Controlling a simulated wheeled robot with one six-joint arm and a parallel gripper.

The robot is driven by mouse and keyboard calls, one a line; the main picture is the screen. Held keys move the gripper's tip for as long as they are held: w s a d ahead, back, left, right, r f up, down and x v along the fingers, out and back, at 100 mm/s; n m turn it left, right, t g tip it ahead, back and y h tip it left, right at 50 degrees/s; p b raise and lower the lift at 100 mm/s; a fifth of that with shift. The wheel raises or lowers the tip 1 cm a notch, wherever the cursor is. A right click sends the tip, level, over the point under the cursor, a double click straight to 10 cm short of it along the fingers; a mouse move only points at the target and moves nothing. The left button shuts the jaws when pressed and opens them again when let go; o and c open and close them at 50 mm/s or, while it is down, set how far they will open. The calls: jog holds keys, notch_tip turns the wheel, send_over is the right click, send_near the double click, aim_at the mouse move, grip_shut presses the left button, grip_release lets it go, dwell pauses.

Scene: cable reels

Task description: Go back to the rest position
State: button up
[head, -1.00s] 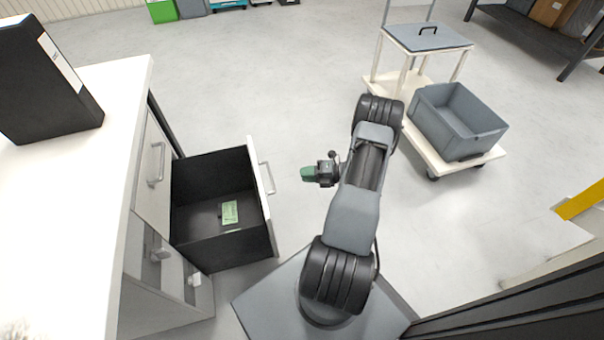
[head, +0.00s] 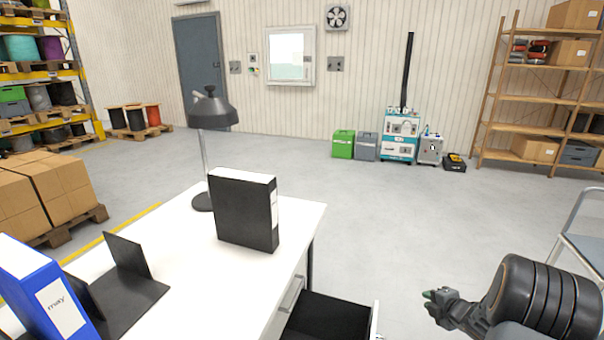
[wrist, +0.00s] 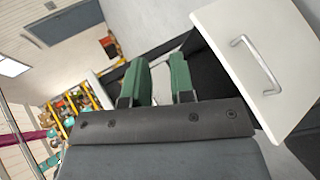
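My gripper (head: 430,296) is at the lower right of the head view, to the right of the open drawer. In the wrist view its two green fingers (wrist: 162,80) stand apart with a gap between them, and nothing is held. The open drawer (head: 330,316) is cut off by the bottom edge of the head view. Its white front (wrist: 262,62) with a metal handle fills the upper right of the wrist view, close beside the fingers.
The white desk (head: 190,285) carries a black binder (head: 232,210), a blue binder (head: 45,300), a black bookend (head: 125,290) and a lamp (head: 212,112). A trolley (head: 585,235) stands at the right edge. The floor behind the arm is clear.

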jog(key=s+a+r+m+g+h+p, duration=0.1)
jog(key=s+a+r+m+h+p, duration=0.2)
jog(key=r, duration=0.6)
jog(key=a+r+m+g+h+p, duration=0.15)
jog(key=r+m+p, duration=0.35)
jog(key=r, duration=0.5)
jog(key=s+a+r+m+h+p, duration=0.1)
jog(key=s+a+r+m+p, duration=0.2)
jog(key=r, duration=0.6)
jog(key=s+a+r+m+g+y+p, duration=0.1)
jog(key=s+a+r+m+g+p, duration=0.1)
jog(key=s+a+r+m+p, duration=0.3)
jog(key=s+a+r+m+g+y+p, duration=0.2)
jog(key=s+a+r, duration=0.4)
jog(key=s+a, duration=0.4)
jog(key=m+g+p, duration=0.1)
jog(key=m+p, duration=0.1)
jog(key=shift+s+r+m+p, duration=0.25)
jog(key=shift+s+m+p, duration=0.1)
jog(key=shift+m+p, duration=0.05)
jog(key=shift+a, duration=0.1)
